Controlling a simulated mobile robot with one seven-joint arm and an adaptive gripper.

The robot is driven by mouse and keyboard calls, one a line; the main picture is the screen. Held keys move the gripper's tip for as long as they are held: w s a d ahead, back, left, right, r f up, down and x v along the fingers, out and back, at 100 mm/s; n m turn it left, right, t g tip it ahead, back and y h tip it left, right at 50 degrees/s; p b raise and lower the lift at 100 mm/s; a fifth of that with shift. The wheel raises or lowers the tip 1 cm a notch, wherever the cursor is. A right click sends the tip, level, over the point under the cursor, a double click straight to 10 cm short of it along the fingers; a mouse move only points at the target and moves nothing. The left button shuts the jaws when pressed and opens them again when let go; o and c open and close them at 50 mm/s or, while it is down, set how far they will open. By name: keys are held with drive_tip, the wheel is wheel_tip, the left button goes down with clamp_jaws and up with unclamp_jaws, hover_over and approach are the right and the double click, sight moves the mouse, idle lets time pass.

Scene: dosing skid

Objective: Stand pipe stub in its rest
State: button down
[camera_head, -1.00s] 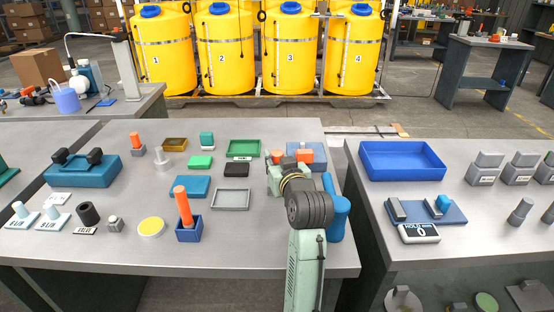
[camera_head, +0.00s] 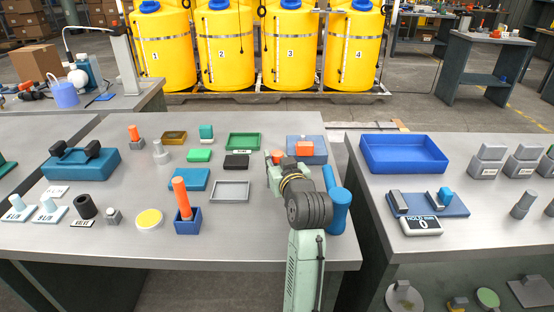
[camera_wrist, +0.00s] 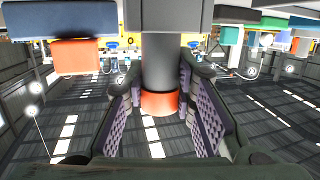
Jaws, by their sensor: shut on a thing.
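The pipe stub looks to be the dark grey cylinder with an orange-red end (camera_wrist: 160,65) in the wrist view. It lies between the two ribbed pads of my gripper (camera_wrist: 158,85), which is shut on it. In the wrist view, which looks upside down, the cylinder's other end meets or passes behind a dark grey block (camera_wrist: 168,14). This block may be the rest; I cannot tell whether the stub is seated in it. In the head view my gripper (camera_head: 272,162) is over the bench's right part, and my arm hides the stub.
An orange block (camera_head: 304,148) on a blue mat (camera_head: 320,157) is close behind my gripper. A grey tray (camera_head: 230,190) and a green tray (camera_head: 244,141) are to its left. An orange rod (camera_head: 181,197) stands in a blue holder (camera_head: 187,225). A gap separates the right bench.

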drive_tip(key=c, duration=1.2)
unclamp_jaws()
drive_tip(key=shift+c, duration=0.2)
drive_tip(key=v, duration=1.2)
drive_tip(key=shift+f, duration=0.1)
